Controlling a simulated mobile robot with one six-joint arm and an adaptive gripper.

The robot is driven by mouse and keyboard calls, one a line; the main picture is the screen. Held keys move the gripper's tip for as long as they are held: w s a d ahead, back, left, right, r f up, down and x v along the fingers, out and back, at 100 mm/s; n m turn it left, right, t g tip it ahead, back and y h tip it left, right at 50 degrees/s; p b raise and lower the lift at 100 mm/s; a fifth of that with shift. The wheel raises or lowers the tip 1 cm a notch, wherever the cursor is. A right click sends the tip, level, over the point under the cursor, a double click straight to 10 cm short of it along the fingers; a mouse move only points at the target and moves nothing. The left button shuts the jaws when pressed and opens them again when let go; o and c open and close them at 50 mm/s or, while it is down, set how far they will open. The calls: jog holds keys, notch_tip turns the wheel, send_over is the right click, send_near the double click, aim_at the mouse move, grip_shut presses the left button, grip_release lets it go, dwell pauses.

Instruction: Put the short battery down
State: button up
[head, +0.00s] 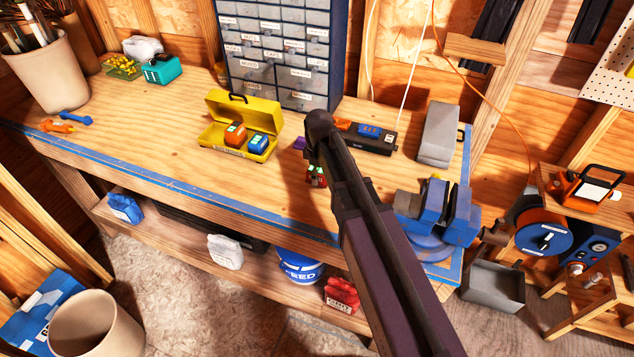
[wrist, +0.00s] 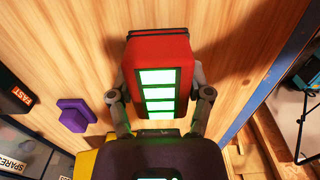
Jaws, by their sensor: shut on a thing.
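My gripper (wrist: 160,96) is shut on a red battery (wrist: 158,50) with several lit green bars, one finger on each side. In the head view the red battery (head: 316,181) shows over the workbench (head: 190,123), in front of the black charger, partly hidden by my arm. I cannot tell whether it touches the bench top. A yellow open case (head: 219,143) to the left holds an orange battery (head: 235,134) and a blue battery (head: 257,144). The black charger (head: 381,143) has orange and blue things on it.
A purple thing (wrist: 76,115) lies on the bench beside the held battery. A blue vise (head: 432,210) and a grey box (head: 438,132) stand to the right. A drawer cabinet (head: 277,50) stands behind. The bench left of the yellow case is mostly clear.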

jog(key=shift+f+b, duration=0.75)
jog(key=shift+f, duration=0.3)
jog(key=shift+f, duration=0.15)
jog(key=o, duration=1.3)
jog(key=shift+s, duration=0.1)
jog(key=shift+c, duration=0.2)
jog(key=shift+r, duration=0.2)
notch_tip(320, 180, up, 12)
jog(key=p, duration=1.2)
